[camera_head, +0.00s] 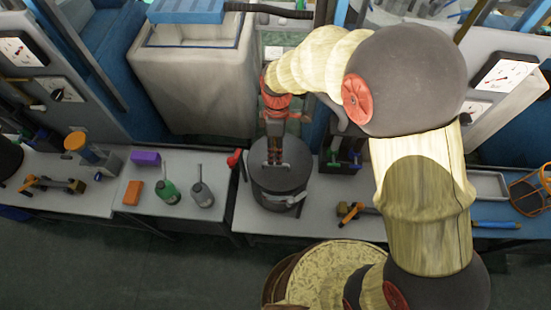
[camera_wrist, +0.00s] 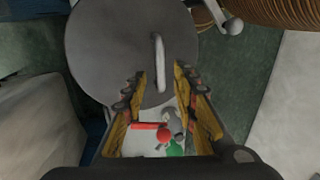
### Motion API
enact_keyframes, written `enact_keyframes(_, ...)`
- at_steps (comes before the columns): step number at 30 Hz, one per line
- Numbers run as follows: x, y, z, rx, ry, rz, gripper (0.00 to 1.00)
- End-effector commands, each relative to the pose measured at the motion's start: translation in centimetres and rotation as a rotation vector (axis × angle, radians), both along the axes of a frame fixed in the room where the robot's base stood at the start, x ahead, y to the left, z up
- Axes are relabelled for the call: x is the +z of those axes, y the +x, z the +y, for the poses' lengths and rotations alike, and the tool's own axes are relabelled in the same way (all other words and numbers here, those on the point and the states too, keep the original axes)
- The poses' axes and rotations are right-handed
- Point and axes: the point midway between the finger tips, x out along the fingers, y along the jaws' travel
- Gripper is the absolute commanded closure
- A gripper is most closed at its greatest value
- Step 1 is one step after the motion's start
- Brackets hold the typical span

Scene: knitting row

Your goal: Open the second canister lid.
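A dark grey round canister (camera_head: 266,203) stands on the bench under my arm. Its flat lid (camera_head: 296,172) is on it, and a pale clasp or lever shows at its front side. In the wrist view the grey lid (camera_wrist: 110,45) carries a pale bar handle (camera_wrist: 160,62). My gripper (camera_head: 275,160) points down over the lid. In the wrist view its fingers (camera_wrist: 160,78) are apart, one on each side of the handle's lower end, with gaps visible. Whether the fingertips are level with the handle I cannot tell.
A red-handled tool (camera_head: 235,159) lies close left of the canister. A large pale bin (camera_head: 195,85) is behind. An orange-handled tool (camera_head: 350,212) lies right.

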Motion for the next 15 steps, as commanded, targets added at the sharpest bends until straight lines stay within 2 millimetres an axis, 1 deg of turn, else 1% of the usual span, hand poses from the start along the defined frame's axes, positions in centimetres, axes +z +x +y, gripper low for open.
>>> enact_keyframes(1, -0.9, -0.2, 0.0, 0.000, -0.001, 0.001, 0.72)
enact_keyframes(3, -1.8, -0.4, 0.0, 0.000, -0.001, 0.002, 0.72)
enact_keyframes(6, -2.8, -0.6, 0.0, -0.001, -0.001, 0.001, 0.72)
enact_keyframes(10, -3.5, -0.7, 0.0, -0.001, 0.000, -0.001, 0.72)
enact_keyframes(15, -3.6, -0.7, 0.0, -0.001, 0.000, -0.001, 0.72)
